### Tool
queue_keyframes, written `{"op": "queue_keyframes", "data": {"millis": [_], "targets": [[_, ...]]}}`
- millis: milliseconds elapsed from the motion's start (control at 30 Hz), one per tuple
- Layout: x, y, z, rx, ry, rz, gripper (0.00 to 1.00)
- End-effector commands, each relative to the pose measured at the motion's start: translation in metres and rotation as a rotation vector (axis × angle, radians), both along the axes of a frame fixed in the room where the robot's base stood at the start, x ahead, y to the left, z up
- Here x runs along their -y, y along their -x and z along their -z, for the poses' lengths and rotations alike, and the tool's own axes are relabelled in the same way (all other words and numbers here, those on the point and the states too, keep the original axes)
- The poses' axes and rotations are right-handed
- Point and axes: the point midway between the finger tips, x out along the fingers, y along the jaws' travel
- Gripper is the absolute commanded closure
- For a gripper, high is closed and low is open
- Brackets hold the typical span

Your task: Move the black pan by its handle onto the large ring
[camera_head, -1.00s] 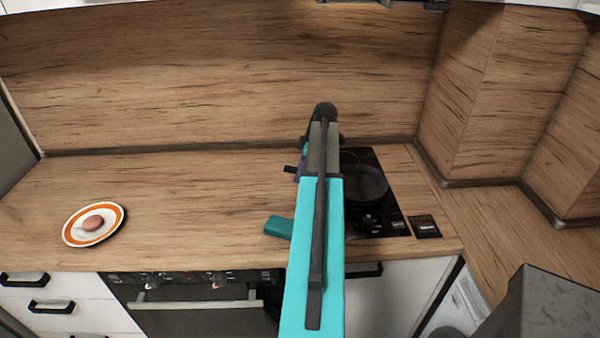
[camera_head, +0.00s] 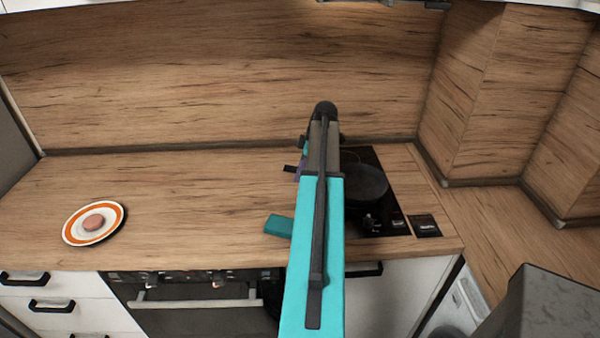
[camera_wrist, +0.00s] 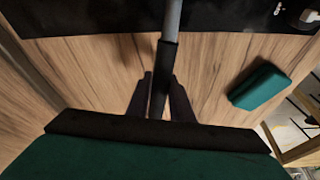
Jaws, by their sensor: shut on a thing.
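The black pan (camera_head: 368,182) is over the dark cooktop (camera_head: 385,222) in the head view, partly hidden behind my arm. Its handle shows in the wrist view as a grey shaft (camera_wrist: 173,18) with a black grip (camera_wrist: 166,62) running down between my fingers. My gripper (camera_wrist: 160,82) is shut on the black grip, over the wood worktop in front of the cooktop. My arm hides the gripper and handle in the head view. The large ring cannot be made out clearly; only a faint ring line shows behind the pan.
A teal block (camera_head: 279,226) lies on the worktop left of my arm; it also shows in the wrist view (camera_wrist: 259,86). An orange-rimmed plate (camera_head: 72,234) with a pinkish item (camera_head: 93,222) stands far left. A dark card-like square (camera_head: 425,226) lies right of the cooktop. The worktop between plate and block is clear.

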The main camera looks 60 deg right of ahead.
Motion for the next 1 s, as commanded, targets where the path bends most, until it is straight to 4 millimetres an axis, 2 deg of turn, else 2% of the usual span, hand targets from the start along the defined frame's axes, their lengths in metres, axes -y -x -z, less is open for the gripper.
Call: {"op": "queue_keyframes", "data": {"millis": [1000], "targets": [[0.0004,0.0001,0.0075,0.000,0.001,0.000,1.00]]}}
